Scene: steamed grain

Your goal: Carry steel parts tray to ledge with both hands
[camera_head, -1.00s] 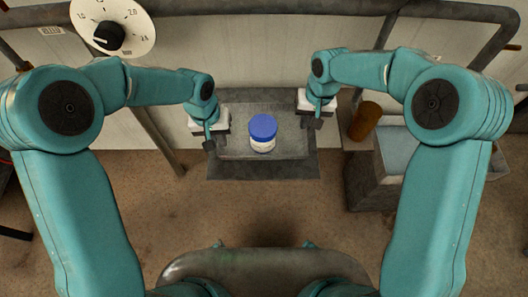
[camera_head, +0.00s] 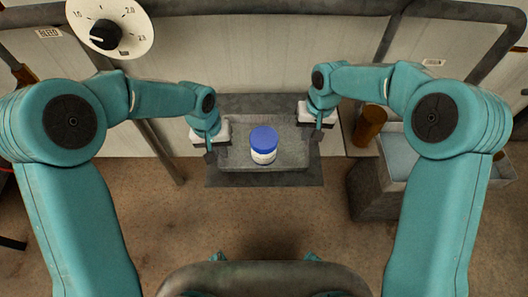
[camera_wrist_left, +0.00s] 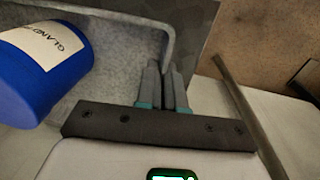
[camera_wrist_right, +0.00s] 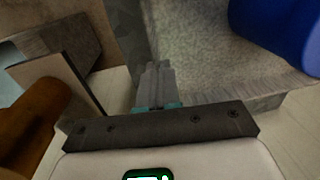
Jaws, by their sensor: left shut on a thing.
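The steel parts tray (camera_head: 232,165) is a shallow grey metal tray in the middle of the head view. My left gripper (camera_head: 210,154) is shut on the tray's left wall, which shows in the left wrist view (camera_wrist_left: 115,20). My right gripper (camera_head: 316,136) is at the tray's right wall, and its close fingers appear shut on the rim in the right wrist view (camera_wrist_right: 157,85).
A brown cylinder (camera_head: 369,126) stands just right of the tray, beside a grey bin (camera_head: 375,190) with a pale blue inside. A pale panelled wall (camera_head: 250,55) and a dark rail (camera_head: 300,6) are behind. A round dial (camera_head: 108,25) is upper left. Brown floor in front is open.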

